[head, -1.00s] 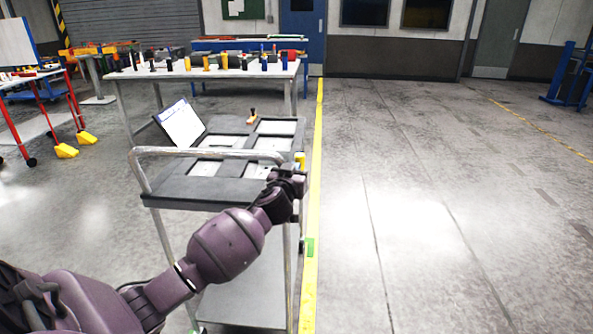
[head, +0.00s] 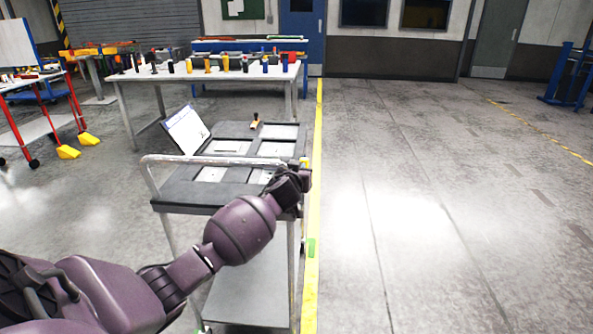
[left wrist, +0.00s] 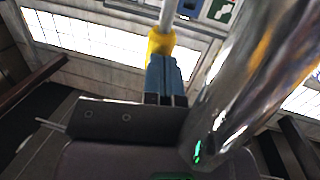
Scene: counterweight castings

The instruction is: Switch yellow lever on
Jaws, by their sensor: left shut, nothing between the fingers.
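In the head view a small yellow part (head: 304,161), perhaps the yellow lever, shows at the right side of a grey cart (head: 190,194). My left gripper (head: 304,178) is just in front of it and mostly hidden by its own wrist. In the left wrist view a yellow part (left wrist: 161,42) on a pale rod appears right at the tips of my shut, empty left gripper (left wrist: 166,70). I cannot tell whether they touch or which position the lever is in. My right gripper is in neither view.
The cart's metal handle (head: 215,159) runs close beside my left wrist; a shiny curved bar (left wrist: 250,75) fills the wrist view's right. A tilted white board (head: 186,130) and a small orange-and-white item (head: 255,122) are on the cart. Floor to the right is clear.

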